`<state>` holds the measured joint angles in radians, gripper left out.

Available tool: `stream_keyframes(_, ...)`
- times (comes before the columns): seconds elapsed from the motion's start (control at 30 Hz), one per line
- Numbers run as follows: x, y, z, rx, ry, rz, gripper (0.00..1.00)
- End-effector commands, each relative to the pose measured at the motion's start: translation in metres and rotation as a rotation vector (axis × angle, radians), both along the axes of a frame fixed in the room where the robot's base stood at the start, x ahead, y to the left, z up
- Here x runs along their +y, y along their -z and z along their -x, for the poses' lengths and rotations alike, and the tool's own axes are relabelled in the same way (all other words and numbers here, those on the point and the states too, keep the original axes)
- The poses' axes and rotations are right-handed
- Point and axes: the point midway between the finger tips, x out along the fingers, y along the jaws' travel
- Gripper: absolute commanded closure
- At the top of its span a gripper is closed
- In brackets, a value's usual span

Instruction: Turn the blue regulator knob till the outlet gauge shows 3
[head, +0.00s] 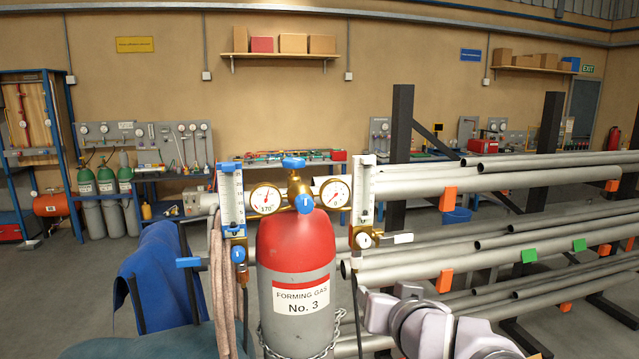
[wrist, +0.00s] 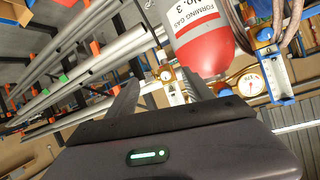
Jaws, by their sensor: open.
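The regulator (head: 296,186) sits on top of a red and grey cylinder (head: 296,245) labelled "FORMING GAS No. 3". Its blue knob (head: 305,203) faces forward between two round white gauges, a left one (head: 265,198) and a right one (head: 335,194). Both have red needles; their readings are too small to tell, and neither is visibly marked as the outlet gauge. The inverted wrist view shows the cylinder (wrist: 205,38) and one gauge (wrist: 250,83) right of my fingers. My gripper (wrist: 160,80) is open and empty, apart from the knob. Its fingers are not clearly visible in the head view.
A chain (head: 337,325) rings the cylinder. Hoses (head: 222,285) hang at its left. A pipe rack (head: 480,190) fills the right side. A blue draped cloth (head: 155,270) stands at left.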

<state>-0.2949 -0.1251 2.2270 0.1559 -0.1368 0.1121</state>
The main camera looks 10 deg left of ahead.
Motion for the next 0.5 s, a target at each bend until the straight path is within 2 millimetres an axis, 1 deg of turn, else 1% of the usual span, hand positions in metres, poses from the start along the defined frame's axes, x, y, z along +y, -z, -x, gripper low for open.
stream_keyframes(0.03,0.026,-0.032,-0.022,-0.071,-0.042,0.012,0.40)
stream_keyframes(0.07,0.041,-0.044,-0.033,-0.121,-0.065,0.016,0.40)
stream_keyframes(0.1,0.061,-0.058,-0.046,-0.187,-0.093,0.021,0.40)
stream_keyframes(0.2,0.105,-0.083,-0.067,-0.324,-0.155,0.026,0.40)
stream_keyframes(0.3,0.132,-0.096,-0.075,-0.412,-0.193,0.029,0.40)
stream_keyframes(0.4,0.145,-0.100,-0.080,-0.449,-0.208,0.029,0.40)
stream_keyframes(0.47,0.150,-0.102,-0.089,-0.453,-0.209,0.030,0.40)
stream_keyframes(0.5,0.154,-0.103,-0.098,-0.452,-0.210,0.030,0.40)
